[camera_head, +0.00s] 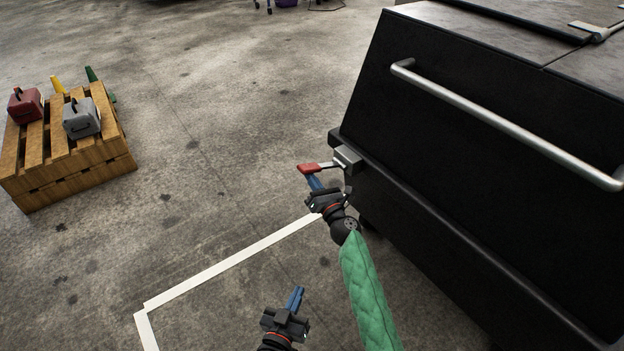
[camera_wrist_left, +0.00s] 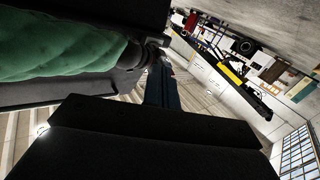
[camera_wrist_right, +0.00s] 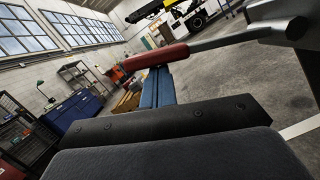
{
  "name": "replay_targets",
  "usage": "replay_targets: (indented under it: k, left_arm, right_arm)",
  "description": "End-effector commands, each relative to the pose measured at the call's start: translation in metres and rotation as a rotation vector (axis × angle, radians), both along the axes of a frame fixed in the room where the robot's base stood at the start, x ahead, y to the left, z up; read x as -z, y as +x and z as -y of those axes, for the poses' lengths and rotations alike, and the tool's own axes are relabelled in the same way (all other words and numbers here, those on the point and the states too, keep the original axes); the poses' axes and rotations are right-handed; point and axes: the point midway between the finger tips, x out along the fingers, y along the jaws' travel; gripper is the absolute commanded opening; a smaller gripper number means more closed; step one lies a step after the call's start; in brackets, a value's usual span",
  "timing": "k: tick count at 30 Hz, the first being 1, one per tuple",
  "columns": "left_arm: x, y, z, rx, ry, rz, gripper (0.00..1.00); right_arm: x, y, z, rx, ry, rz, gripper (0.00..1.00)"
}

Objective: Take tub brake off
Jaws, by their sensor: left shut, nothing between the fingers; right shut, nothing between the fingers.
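The black tub (camera_head: 440,130) stands at the right in the head view, with a long metal handle bar (camera_head: 500,125) on its side. The tub brake, a grey lever with a red grip (camera_head: 308,168), sticks out from a bracket (camera_head: 346,158) at the tub's near-left corner. The red grip (camera_wrist_right: 155,58) also shows in the right wrist view. My right gripper (camera_head: 315,184) is shut and empty, its blue fingertips just under the red grip; I cannot tell if they touch. My left gripper (camera_head: 295,298) is shut and empty, low over the floor, apart from the tub.
A wooden pallet stack (camera_head: 68,150) stands at the left with a red canister (camera_head: 25,106) and a grey canister (camera_head: 82,118) on it. White floor lines (camera_head: 235,262) run left of the tub. The concrete floor between pallet and tub is clear.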

Motion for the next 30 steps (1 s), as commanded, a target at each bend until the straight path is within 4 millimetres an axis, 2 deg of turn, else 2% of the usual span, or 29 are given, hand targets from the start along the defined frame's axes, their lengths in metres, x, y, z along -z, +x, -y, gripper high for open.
replay_targets:
  k: [3,9,15,18,21,30]
  left_arm:
    - [0.051,-0.017,-0.001,0.013,0.036,-0.16,0.0]
    - [0.13,-0.056,-0.005,0.035,0.09,-0.415,0.0]
    - [0.197,-0.107,-0.011,0.059,0.137,-0.653,0.0]
    - [0.223,-0.132,-0.015,0.07,0.156,-0.754,0.0]
    - [0.236,-0.147,-0.017,0.076,0.167,-0.813,0.0]
    - [0.226,-0.144,-0.016,0.076,0.166,-0.805,0.0]
  right_arm:
    - [-0.005,0.0,0.0,0.0,0.018,-0.013,0.0]
    - [-0.01,0.001,0.001,0.0,0.046,-0.033,0.0]
    - [-0.014,0.002,0.003,0.0,0.045,-0.033,0.0]
    - [-0.016,0.002,0.003,0.002,0.044,-0.033,0.0]
    - [-0.018,0.003,0.004,0.002,0.044,-0.033,0.0]
    - [-0.023,0.003,0.005,0.0,0.044,-0.032,0.0]
